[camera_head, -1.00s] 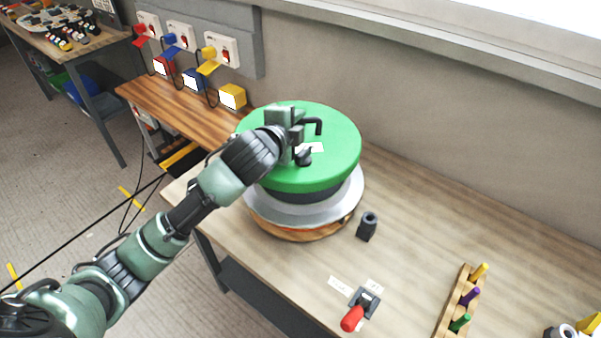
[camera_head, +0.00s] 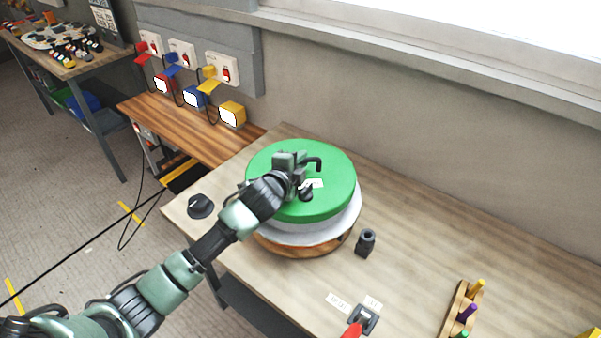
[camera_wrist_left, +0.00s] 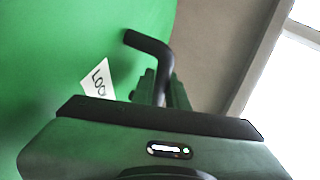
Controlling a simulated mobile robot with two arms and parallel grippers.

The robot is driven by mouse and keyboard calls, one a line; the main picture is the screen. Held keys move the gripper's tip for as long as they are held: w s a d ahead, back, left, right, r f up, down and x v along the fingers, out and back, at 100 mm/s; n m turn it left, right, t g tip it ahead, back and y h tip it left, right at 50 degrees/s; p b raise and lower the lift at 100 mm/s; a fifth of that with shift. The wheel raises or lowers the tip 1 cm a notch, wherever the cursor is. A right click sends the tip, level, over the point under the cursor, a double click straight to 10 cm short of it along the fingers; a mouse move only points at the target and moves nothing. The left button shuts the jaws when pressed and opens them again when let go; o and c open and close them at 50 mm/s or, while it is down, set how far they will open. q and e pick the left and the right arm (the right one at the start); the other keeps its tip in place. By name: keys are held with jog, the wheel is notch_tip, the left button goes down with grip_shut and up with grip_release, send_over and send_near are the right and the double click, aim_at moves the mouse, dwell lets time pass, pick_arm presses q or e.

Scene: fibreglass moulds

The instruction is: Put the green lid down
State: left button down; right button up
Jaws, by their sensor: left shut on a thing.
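The round green lid (camera_head: 332,190) has a black bent handle (camera_head: 317,161) and a small white label on top. My left gripper (camera_head: 297,178) is shut on the lid, at the handle in its middle. The lid sits level over a round pale body with a grey-white flange (camera_head: 350,222) on a wooden round base (camera_head: 300,250). I cannot tell whether the lid touches the body below. In the left wrist view the lid (camera_wrist_left: 60,60) fills the left side, with the handle (camera_wrist_left: 150,45) rising from the jaws. My right gripper is not in view.
A dark upright socket (camera_head: 366,242) stands close right of the base. A dark knob (camera_head: 200,206) is at the bench's left edge. A red-handled switch (camera_head: 360,322) and a wooden peg rack (camera_head: 462,310) are at the front. The bench (camera_head: 420,230) is clear between them.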

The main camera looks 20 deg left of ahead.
pick_arm(q)
notch_tip(320, 180, down, 5)
jog(key=shift+r, duration=0.2)
jog(key=shift+f, duration=0.15)
jog(key=c, duration=1.4)
grip_release()
jog(key=shift+s, duration=0.1)
jog(key=b+v, duration=0.1)
jog(key=v, duration=1.1)
